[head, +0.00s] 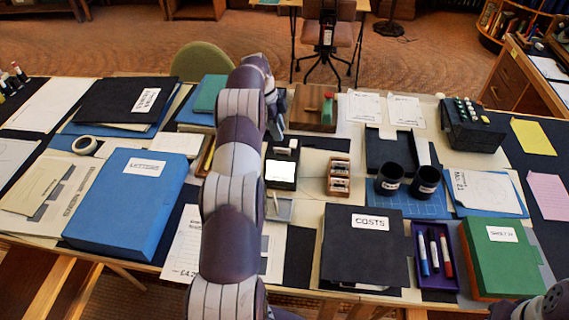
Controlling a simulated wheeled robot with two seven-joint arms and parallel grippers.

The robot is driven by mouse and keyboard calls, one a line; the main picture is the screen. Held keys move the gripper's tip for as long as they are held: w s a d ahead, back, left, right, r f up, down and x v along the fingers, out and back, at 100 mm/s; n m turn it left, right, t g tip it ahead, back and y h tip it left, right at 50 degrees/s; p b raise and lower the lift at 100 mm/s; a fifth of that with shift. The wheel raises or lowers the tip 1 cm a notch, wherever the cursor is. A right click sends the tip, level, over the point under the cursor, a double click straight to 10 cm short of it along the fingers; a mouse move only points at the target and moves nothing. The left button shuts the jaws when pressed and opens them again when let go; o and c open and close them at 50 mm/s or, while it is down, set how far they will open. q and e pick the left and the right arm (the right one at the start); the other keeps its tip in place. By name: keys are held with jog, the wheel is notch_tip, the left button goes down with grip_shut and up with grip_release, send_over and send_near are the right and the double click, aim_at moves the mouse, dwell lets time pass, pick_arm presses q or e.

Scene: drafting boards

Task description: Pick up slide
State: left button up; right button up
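I cannot make out a single slide for certain. A black box with a bright white panel (280,171) stands near the middle of the desk and looks like a slide viewer. A small wooden holder (339,186) with several small pale-labelled pieces stands just right of it; these may be slides. My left arm reaches up over the desk and bends down at its far end. My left gripper (277,128) is just beyond the black box, left of a wooden block with a green part; its finger gap is too small to read. My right gripper is out of view; only a bit of that arm shows.
Two black cups (389,180) stand right of the wooden holder. A black "COSTS" binder (365,250) and a purple marker tray (434,282) lie in front. A large blue box file (128,205) lies left of my arm. The desk is crowded.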

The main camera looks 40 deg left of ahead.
pick_arm(q)
jog(key=x, duration=0.2)
jog(key=p+x, duration=0.1)
jog(key=x, duration=0.1)
jog(key=s+p+x, duration=0.1)
jog(key=x, duration=0.1)
jog(key=shift+a+f, duration=0.2)
jog(key=shift+f, duration=0.4)
grip_shut()
jog(key=shift+r, duration=0.15)
